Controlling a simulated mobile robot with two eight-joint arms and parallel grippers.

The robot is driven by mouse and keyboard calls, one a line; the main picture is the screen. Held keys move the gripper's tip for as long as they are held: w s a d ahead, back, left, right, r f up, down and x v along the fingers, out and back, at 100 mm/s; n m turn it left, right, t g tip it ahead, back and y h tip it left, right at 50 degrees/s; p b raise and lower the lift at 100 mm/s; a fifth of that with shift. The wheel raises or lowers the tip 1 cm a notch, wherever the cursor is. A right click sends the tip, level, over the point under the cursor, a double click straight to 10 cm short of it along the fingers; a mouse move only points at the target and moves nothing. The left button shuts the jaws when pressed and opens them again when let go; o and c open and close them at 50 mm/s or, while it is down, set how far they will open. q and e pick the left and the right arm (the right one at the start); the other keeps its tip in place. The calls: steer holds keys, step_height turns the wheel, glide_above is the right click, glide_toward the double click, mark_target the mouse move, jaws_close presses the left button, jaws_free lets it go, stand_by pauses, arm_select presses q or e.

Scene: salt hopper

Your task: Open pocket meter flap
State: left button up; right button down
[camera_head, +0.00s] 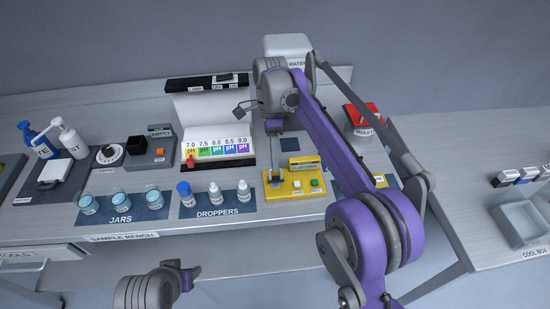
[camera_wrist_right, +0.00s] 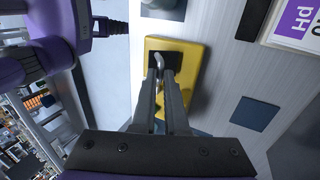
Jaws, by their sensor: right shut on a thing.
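The yellow pocket meter (camera_head: 308,193) lies flat at the front of the bench, with a green button, a white button and a small label on its top. My right gripper (camera_head: 274,180) reaches down onto the left part of the meter. In the right wrist view the fingers (camera_wrist_right: 161,76) are closed around a small pale tab (camera_wrist_right: 159,61) over a dark recess in the yellow body (camera_wrist_right: 196,56). The tab seems to be the flap's; the fingers hide most of it, and I cannot tell how far it is raised.
A blue mat with small dropper bottles (camera_head: 214,192) is left of the meter, and jars (camera_head: 120,201) stand farther left. The pH chart stand (camera_head: 218,148) is behind. A red-topped container (camera_head: 362,117) stands to the right, behind my right arm.

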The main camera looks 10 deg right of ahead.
steer(key=c, duration=0.9)
jaws_free()
steer(key=shift+c, duration=0.2)
arm_select(q)
steer(key=r+p, duration=0.1)
steer(key=r, duration=0.1)
steer(key=w+r+p, duration=0.1)
steer(key=r+p, duration=0.1)
steer(key=shift+w+r, duration=0.15)
steer(key=shift+w, duration=0.05)
arm_select(e)
steer(key=v, duration=1.1)
arm_select(q)
steer(key=shift+s, duration=0.1)
arm_select(e)
steer(key=shift+s, duration=0.1)
